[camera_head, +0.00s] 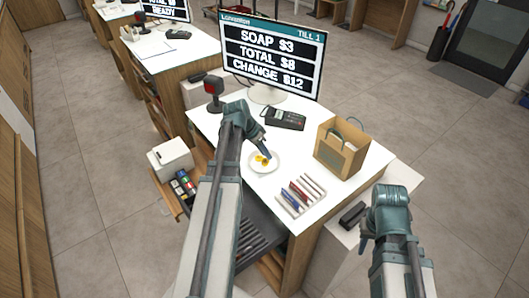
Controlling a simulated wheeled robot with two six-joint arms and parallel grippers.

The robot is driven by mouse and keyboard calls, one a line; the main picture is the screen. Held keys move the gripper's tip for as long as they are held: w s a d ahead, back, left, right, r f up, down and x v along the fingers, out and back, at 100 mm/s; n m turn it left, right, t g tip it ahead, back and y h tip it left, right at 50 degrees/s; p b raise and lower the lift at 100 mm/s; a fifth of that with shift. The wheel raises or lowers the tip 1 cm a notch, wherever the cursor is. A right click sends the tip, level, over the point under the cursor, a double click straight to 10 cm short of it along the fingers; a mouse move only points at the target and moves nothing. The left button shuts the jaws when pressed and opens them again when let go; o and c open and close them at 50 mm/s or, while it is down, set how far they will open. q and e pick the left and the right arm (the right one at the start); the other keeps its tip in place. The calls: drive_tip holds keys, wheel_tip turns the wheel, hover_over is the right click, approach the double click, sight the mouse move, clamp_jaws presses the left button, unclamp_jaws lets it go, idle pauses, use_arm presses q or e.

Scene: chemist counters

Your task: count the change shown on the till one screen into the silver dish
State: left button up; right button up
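The till one screen (270,54) reads SOAP $3, TOTAL $8, CHANGE $12. A round pale dish (274,168) lies on the white counter below it, with a few yellow coins (262,160) inside. My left gripper (266,154) points down right over the dish, its tip close to the coins. Its fingers are too small to show whether they are open or hold anything. My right gripper (364,246) hangs at the lower right, off the counter's front corner, away from the dish. Its finger opening cannot be made out.
A card reader (284,118), a brown paper bag (341,148) and a rack with red and blue strips (301,195) stand on the counter. A red-topped scanner (213,88) stands at its left. A dark slotted drawer (258,238) and coloured items (183,185) sit below.

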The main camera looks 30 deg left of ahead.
use_arm(q)
drive_tip(key=shift+o, duration=0.4)
drive_tip(key=shift+r, duration=0.1)
drive_tip(key=p+v, duration=1.2)
drive_tip(key=v, duration=0.1)
drive_tip(key=shift+s+a+r+p, duration=0.15)
drive_tip(key=shift+r+p, duration=0.1)
drive_tip(key=shift+p, duration=0.1)
drive_tip(key=shift+r, duration=0.1)
wheel_tip(320, 180, up, 6)
drive_tip(key=p, duration=0.6)
